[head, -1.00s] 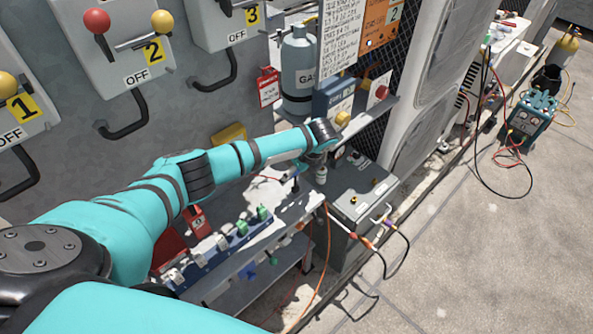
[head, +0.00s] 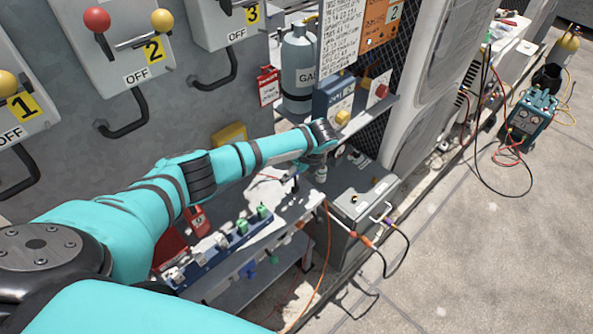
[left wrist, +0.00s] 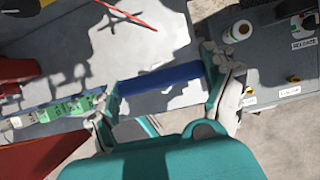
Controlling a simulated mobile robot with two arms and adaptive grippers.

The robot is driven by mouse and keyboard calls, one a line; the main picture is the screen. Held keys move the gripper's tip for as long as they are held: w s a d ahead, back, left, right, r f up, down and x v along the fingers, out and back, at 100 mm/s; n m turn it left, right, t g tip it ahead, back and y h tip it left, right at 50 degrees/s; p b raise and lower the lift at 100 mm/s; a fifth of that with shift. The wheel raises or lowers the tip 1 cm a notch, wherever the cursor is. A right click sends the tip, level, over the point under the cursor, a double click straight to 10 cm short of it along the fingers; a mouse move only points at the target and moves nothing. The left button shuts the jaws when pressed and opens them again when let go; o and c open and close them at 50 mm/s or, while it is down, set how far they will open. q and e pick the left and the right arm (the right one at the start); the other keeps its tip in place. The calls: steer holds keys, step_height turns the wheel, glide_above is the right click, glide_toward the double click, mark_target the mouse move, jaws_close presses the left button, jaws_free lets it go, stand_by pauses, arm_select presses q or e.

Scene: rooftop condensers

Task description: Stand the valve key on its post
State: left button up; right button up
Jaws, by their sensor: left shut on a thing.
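My left gripper (left wrist: 165,95) shows in the left wrist view with its two fingers spread either side of a blue bar (left wrist: 158,79). My right gripper is not in view.
A blue rack (head: 225,240) with green and white pieces lies along the bench (head: 290,212). A grey box (head: 355,203) with yellow knobs stands to the right. A gas cylinder (head: 299,70) stands behind.

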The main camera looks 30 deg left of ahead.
arm_select(q)
steer(key=o, duration=1.2)
